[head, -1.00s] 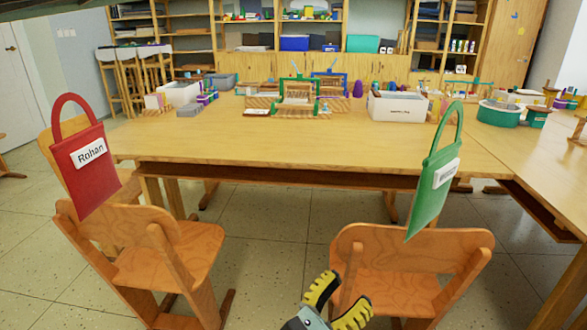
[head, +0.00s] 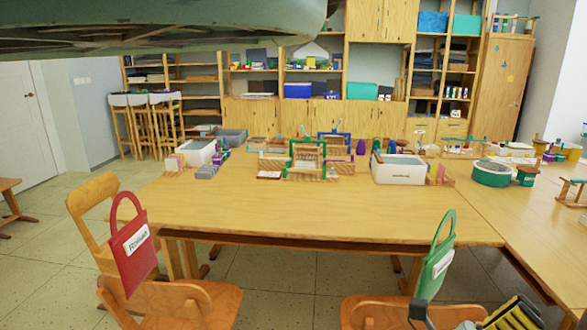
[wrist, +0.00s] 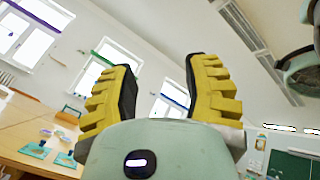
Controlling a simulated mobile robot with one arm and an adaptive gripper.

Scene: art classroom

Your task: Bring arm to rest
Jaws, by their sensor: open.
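My gripper (wrist: 160,88) is open, with nothing between its two yellow-and-black fingers. In the wrist view the fingers point up toward the windows and ceiling. In the head view part of my gripper (head: 512,318) shows at the bottom right corner, in front of the right chair (head: 375,311) and below the table edge; most of it is cut off by the frame.
A wooden table (head: 330,215) fills the middle, its front half bare. A red bag (head: 132,258) labelled Rohan hangs on the left chair (head: 170,302). A green bag (head: 436,262) hangs at the right chair. A second table (head: 530,230) joins on the right.

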